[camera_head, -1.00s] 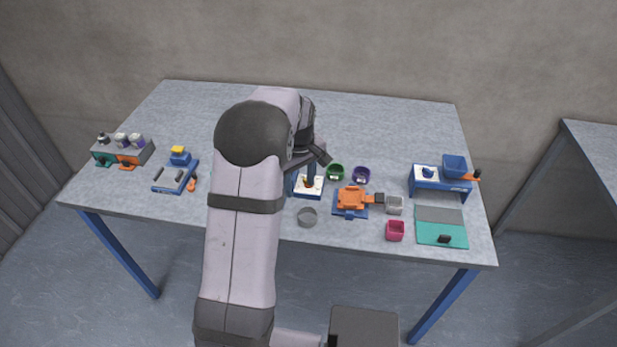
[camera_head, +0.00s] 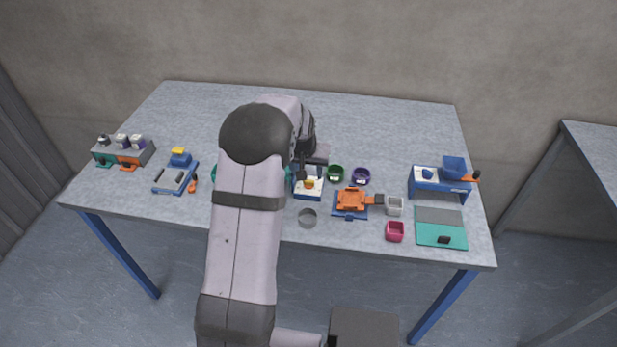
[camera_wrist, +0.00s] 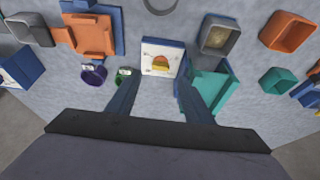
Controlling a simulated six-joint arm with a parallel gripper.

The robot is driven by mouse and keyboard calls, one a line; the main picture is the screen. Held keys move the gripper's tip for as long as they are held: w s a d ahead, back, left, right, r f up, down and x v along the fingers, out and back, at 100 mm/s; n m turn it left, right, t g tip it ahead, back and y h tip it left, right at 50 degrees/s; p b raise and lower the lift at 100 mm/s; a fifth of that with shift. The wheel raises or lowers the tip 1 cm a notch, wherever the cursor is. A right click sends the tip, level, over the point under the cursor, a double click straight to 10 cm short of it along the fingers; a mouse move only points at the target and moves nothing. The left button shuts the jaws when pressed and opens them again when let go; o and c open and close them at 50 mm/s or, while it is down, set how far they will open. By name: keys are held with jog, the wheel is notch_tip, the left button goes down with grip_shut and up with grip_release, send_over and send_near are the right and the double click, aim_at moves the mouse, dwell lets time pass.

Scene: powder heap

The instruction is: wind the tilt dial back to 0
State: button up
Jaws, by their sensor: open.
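The tilt dial looks to be the small red-and-yellow piece (camera_wrist: 162,62) on the white face of a blue-sided box (camera_wrist: 149,46) in the wrist view. Its scale and reading are too small to make out. In the head view the white-topped box (camera_head: 309,194) stands near the table's middle, with the yellow-orange piece (camera_head: 310,184) on it. My gripper (camera_wrist: 158,84) is open, its two blue fingers spread to either side of the box's near edge in the wrist view. No contact with the dial shows. In the head view my arm hides much of the gripper.
Green (camera_head: 336,172) and purple (camera_head: 361,175) cups stand close right of the box. A teal object (camera_wrist: 212,98) lies beside my right-hand finger. The table's back is clear.

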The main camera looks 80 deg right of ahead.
aim_at(309, 181)
jog(key=shift+p+x, duration=1.05)
jog(key=shift+x, duration=1.95)
jog(key=c, duration=1)
